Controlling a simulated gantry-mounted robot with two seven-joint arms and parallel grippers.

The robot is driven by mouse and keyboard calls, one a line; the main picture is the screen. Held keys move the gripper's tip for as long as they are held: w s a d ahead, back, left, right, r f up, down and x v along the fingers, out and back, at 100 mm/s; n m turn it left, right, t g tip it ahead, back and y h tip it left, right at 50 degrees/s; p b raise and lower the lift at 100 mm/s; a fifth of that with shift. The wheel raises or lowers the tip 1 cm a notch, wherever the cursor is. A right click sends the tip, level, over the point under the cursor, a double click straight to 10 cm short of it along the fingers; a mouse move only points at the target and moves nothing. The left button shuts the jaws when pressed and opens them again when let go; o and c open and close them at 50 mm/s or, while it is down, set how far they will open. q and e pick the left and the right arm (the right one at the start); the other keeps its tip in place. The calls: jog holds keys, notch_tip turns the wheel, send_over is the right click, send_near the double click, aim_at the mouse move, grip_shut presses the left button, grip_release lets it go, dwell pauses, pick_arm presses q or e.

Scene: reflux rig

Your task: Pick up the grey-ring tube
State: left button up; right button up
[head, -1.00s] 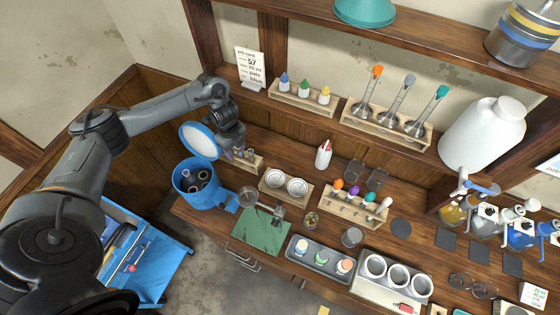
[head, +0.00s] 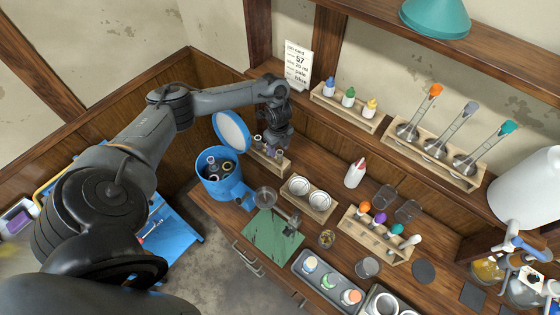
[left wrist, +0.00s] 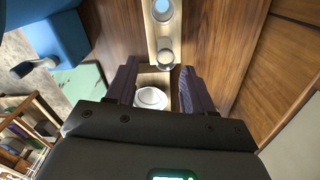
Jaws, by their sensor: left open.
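The small wooden tube rack (head: 284,168) stands on the bench behind the blue bin, with small tubes in it. It also shows in the left wrist view (left wrist: 151,42). There, a tube with a greyish rim (left wrist: 165,58) sits at the rack's near end, and a tube with a bluish top (left wrist: 162,9) stands farther along. My left gripper (head: 274,146) points down over the rack, open and empty. In the left wrist view its fingers (left wrist: 158,84) spread to either side of the line of the greyish-rimmed tube, which looks just beyond the tips. Contact cannot be told.
A blue lidded bin (head: 222,183) stands close to the rack. A two-cup wooden holder (head: 307,209) lies to its right; a white cup (left wrist: 150,98) shows between my fingers in the left wrist view. A green mat (head: 272,238) lies in front. A shelf with dropper bottles (head: 348,98) is behind.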

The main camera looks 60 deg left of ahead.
aim_at(280, 152)
pick_arm(q)
jog(key=shift+w+a+f+p, duration=0.1)
jog(key=shift+w+f+p, duration=0.1)
jog(key=shift+f, duration=1.15)
jog(key=shift+w+a+f+p, duration=0.1)
jog(key=shift+f+p, duration=0.05)
jog(key=shift+f, duration=1.2)
jog(key=c, duration=0.9)
jog(key=shift+r, duration=0.15)
jog(key=shift+c, duration=0.2)
notch_tip(280, 152, up, 10)
jog(key=shift+f+b, duration=0.15)
jog(key=shift+b, duration=0.2)
